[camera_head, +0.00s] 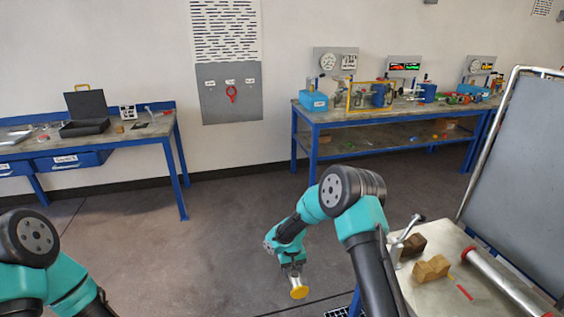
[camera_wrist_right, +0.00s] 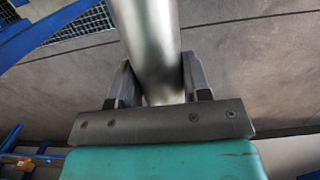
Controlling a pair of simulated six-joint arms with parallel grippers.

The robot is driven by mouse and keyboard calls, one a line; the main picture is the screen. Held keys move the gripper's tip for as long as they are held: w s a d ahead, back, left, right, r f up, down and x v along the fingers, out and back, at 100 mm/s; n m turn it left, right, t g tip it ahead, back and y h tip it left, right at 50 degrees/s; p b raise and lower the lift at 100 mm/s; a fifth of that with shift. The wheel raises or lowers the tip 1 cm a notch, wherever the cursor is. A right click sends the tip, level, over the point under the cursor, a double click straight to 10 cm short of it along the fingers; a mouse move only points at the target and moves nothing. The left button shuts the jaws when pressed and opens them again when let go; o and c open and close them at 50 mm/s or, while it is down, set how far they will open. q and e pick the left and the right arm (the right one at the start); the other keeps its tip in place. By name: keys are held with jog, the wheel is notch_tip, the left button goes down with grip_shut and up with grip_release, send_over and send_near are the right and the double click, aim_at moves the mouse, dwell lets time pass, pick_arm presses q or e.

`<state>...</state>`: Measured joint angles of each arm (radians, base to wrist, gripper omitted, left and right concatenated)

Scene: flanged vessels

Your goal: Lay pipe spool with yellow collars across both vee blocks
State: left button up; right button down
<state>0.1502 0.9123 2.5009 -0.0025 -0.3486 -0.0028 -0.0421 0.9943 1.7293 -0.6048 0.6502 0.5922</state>
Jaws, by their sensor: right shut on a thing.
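The pipe spool shows one yellow collar (camera_head: 299,292), seen nearly end-on below my right gripper (camera_head: 292,270) in the head view. In the right wrist view its bare silver pipe (camera_wrist_right: 150,40) runs between both fingers of my right gripper (camera_wrist_right: 158,88), which is shut on it. The spool hangs out over the floor, left of the bench. A light wooden vee block (camera_head: 432,269) and a darker brown block (camera_head: 411,246), seemingly the second vee block, stand on the bench, apart from the spool. Only links of my left arm show; its gripper is outside the view.
The grey bench top (camera_head: 420,300) carries a silver pipe with red collars (camera_head: 505,283), right of the blocks. A metal lever (camera_head: 408,230) rises by its left edge. A grey panel (camera_head: 522,170) stands behind at right. Open floor lies left of the bench.

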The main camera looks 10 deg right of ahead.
aim_at(294, 282)
jog(key=s+f, duration=0.3)
jog(key=shift+a+f, duration=0.1)
jog(key=shift+f, duration=0.1)
